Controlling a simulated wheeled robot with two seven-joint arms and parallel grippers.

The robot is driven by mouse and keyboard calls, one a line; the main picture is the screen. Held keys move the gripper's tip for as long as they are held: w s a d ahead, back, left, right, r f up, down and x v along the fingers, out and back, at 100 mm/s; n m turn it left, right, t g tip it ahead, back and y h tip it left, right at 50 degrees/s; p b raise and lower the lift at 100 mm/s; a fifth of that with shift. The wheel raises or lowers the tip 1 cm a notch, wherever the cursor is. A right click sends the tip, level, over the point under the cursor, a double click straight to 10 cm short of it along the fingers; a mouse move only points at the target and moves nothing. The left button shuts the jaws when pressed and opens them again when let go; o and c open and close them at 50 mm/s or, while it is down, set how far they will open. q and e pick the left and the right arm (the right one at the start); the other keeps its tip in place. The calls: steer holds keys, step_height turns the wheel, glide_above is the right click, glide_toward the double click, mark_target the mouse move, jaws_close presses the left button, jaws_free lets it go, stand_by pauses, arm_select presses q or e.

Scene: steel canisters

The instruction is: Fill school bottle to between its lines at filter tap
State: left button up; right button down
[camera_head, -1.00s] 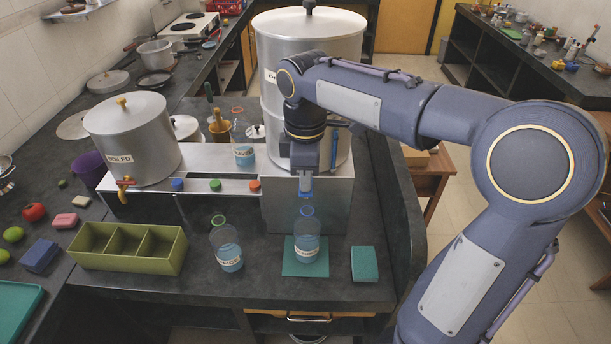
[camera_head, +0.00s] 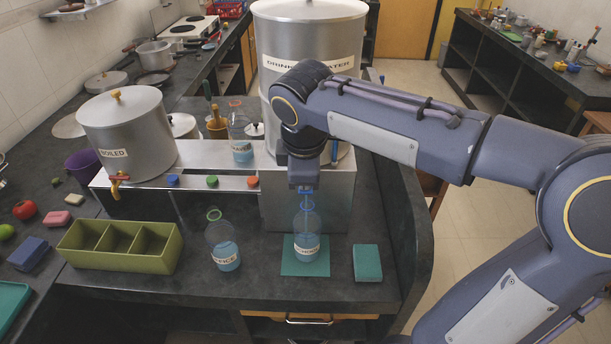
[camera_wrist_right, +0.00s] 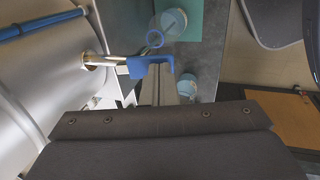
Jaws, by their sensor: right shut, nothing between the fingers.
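A clear bottle with a blue neck ring (camera_head: 307,232) stands upright on a green mat (camera_head: 290,268) below the drinking water tank (camera_head: 312,45). It holds blue-tinted water in its lower part; its label and lines are too small to read. The tap's blue lever (camera_head: 306,190) is just above its mouth. In the right wrist view the lever (camera_wrist_right: 152,66) lies right at the fingertips of my right gripper (camera_wrist_right: 158,72), which is shut and empty. It also shows in the head view (camera_head: 304,182). The bottle's ring (camera_wrist_right: 155,39) shows beyond the lever. My left gripper is not in view.
A green-ringed bottle (camera_head: 222,242) with water stands to the left. Another bottle (camera_head: 239,135) stands on the steel shelf behind. An olive divided box (camera_head: 120,262), a boiled-water pot (camera_head: 125,135) and a green sponge-like block (camera_head: 367,263) are nearby. The counter front is clear.

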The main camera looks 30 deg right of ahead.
mark_target(305, 192)
steer(key=shift+s+f+t+h+b, duration=0.1)
steer(key=shift+f+t+h+b, duration=0.2)
steer(key=shift+f+t+b, duration=0.1)
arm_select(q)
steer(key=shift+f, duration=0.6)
arm_select(e)
steer(key=shift+a+r, duration=0.1)
stand_by(4.3)
